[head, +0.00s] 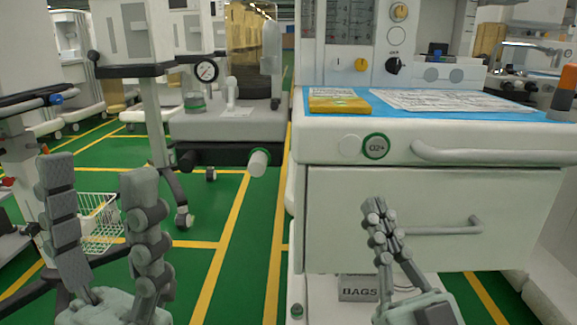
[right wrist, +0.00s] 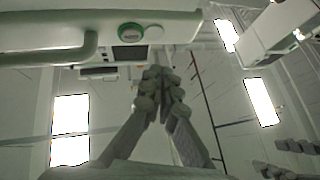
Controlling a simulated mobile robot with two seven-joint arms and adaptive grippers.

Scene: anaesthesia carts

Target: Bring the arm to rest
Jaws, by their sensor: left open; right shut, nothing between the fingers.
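My left gripper (head: 98,190) is at the lower left in the head view. Its two fingers stand wide apart and nothing is between them. My right gripper (head: 374,208) is in front of the white cart's drawer (head: 345,190). Its fingers are together and hold nothing. In the right wrist view the closed fingertips (right wrist: 161,76) point up toward the underside of the cart's ledge. I cannot tell from these views whether the fingers touch the drawer front.
The cart has a grey drawer handle (head: 440,228) and a ledge rail (head: 470,152). On its blue top lie a yellow packet (head: 338,101) and printed sheets (head: 450,101). A white wire basket (head: 98,215) stands behind my left gripper. Green floor (head: 225,215) lies open between the carts.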

